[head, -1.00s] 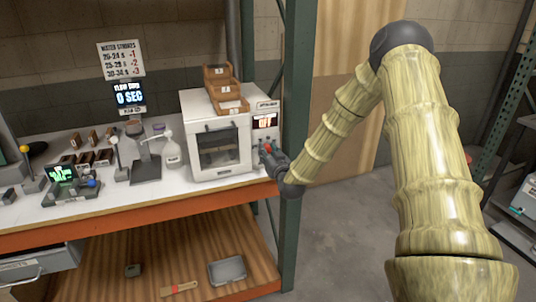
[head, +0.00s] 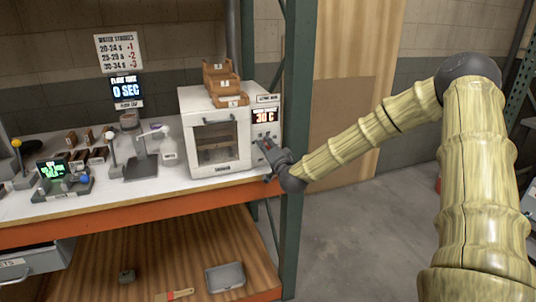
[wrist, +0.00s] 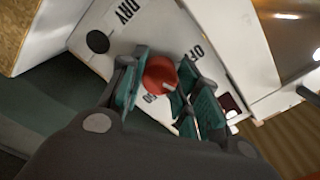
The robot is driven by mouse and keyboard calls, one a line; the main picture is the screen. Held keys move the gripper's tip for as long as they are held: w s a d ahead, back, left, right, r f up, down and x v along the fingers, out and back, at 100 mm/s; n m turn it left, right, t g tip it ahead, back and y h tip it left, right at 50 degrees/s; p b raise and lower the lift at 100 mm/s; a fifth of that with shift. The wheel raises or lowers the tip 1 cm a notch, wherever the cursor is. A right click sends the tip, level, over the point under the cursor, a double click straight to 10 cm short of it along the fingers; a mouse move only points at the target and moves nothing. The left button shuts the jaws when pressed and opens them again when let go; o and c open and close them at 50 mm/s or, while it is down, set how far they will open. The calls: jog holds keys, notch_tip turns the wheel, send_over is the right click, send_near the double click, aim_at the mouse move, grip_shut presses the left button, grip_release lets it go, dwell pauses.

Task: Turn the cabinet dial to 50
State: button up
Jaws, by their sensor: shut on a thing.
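The white cabinet (head: 187,130) stands at the right end of the bench, with a glass-fronted door. The small display (head: 264,116) on its right panel reads 30 C. My gripper (head: 266,148) is at that panel, below the display, and hides the dial in the head view. In the wrist view the dial is a round red knob (wrist: 160,74) with a pale mark on its lower right. The teal fingers of my gripper (wrist: 159,90) are shut on the dial from both sides. OFF and DRY labels show on the panel; another label by the left finger is only partly readable.
Small wooden bins (head: 221,82) sit on top of the cabinet. A green rack post (head: 294,130) stands just right of it, close to my arm. Bottles, a stand and dark blocks occupy the bench to the left. Open floor (head: 350,235) lies to the right.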

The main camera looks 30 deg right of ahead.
jog(key=m+b, duration=0.2)
jog(key=m, duration=0.1)
jog(key=m+b, duration=0.1)
jog(key=b, duration=0.1)
jog(key=shift+d+f+m, duration=0.1)
jog(key=shift+f+m, duration=0.2)
jog(key=m+b, duration=0.3)
jog(key=shift+f+m+b, duration=0.1)
jog(key=shift+m+b, duration=0.2)
jog(key=shift+m, duration=0.1)
jog(key=m+b, duration=0.4)
jog(key=b, duration=0.1)
jog(key=shift+m, duration=0.4)
jog(key=shift+r+m+b, duration=0.2)
jog(key=shift+m+b, duration=0.8)
jog(key=shift+b, duration=0.2)
jog(key=o, duration=1.1)
jog(key=shift+c, duration=0.2)
jog(key=shift+r, duration=0.1)
jog(key=v, duration=1.2)
